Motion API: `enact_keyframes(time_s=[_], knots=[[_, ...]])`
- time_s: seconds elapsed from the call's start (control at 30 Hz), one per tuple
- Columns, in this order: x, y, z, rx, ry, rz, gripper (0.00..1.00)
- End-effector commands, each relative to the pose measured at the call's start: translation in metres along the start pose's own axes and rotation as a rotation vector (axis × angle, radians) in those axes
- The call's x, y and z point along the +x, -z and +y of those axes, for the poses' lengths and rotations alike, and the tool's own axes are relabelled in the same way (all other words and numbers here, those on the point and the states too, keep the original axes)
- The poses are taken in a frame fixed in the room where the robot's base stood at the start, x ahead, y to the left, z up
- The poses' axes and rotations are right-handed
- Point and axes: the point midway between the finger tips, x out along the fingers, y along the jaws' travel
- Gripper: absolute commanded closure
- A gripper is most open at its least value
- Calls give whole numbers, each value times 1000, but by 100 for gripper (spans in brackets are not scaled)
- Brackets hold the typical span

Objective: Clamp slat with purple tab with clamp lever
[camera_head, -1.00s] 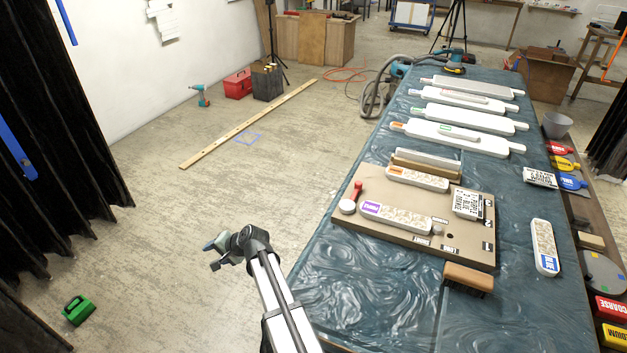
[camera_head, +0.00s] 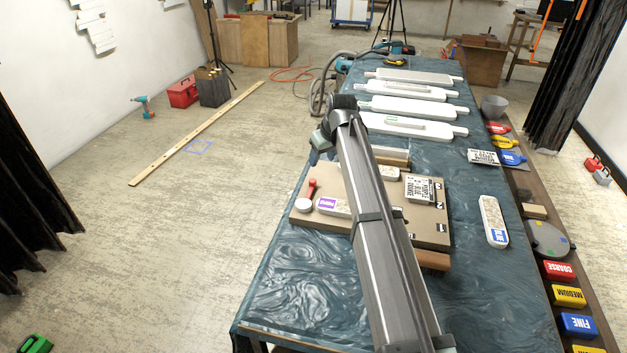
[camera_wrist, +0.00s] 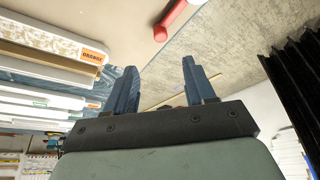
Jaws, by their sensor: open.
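The slat with the purple tab (camera_head: 327,205) lies on the tan board (camera_head: 425,228), its right part hidden behind my arm. The clamp lever (camera_head: 311,188) is a red handle standing at the board's left edge, beside a round white knob (camera_head: 303,205) near the purple tab. The red handle also shows at the top of the wrist view (camera_wrist: 176,20), beyond my fingertips. My gripper (camera_wrist: 160,72) is open with nothing between its blue-grey fingers. In the head view, its end is beyond the board's far left corner, apart from the lever.
A slat with an orange tab (camera_wrist: 88,56) lies beside a wooden block. A printed card (camera_head: 420,189) sits on the board's right part. A slat with a blue label (camera_head: 493,222) lies to the right. Several white boards (camera_head: 410,106) fill the table's far end.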

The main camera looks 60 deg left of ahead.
Motion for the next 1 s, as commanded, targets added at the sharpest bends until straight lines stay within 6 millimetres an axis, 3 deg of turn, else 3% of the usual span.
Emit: enact_keyframes(time_s=[0.17, 0.7, 1.0], knots=[[19, 0, 0, 0, 1, -2, 46], [110, 1, -1, 1, 2, 0, 46], [134, 0, -1, 1, 2, 1, 46]])
